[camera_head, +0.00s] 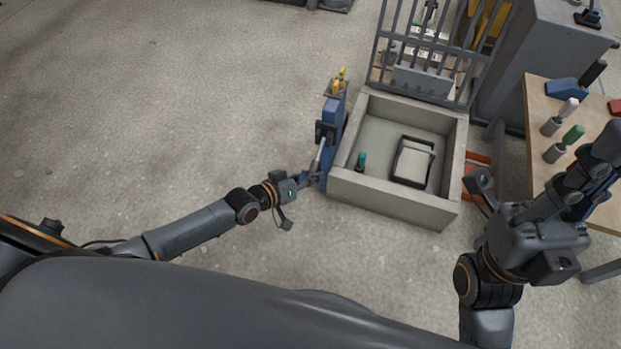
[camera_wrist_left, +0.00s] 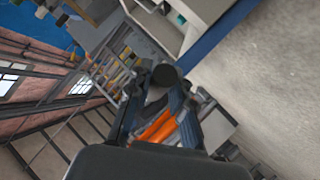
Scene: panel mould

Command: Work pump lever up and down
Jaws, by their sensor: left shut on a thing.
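The pump is a narrow blue upright unit (camera_head: 333,118) beside the left wall of the concrete basin. Its pale metal lever (camera_head: 319,156) slopes down to the left from a dark pivot block. My left gripper (camera_head: 311,177) is at the lever's lower end, shut on it. In the left wrist view, a dark round lever end (camera_wrist_left: 164,75) shows at the fingers of the left gripper (camera_wrist_left: 160,100).
The concrete basin (camera_head: 396,206) holds a framed grey block (camera_head: 412,162) and a small green-topped item (camera_head: 361,160). A barred rack (camera_head: 432,52) stands behind it. A wooden workbench (camera_head: 545,92) with tools is at right. The floor left of the pump is clear.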

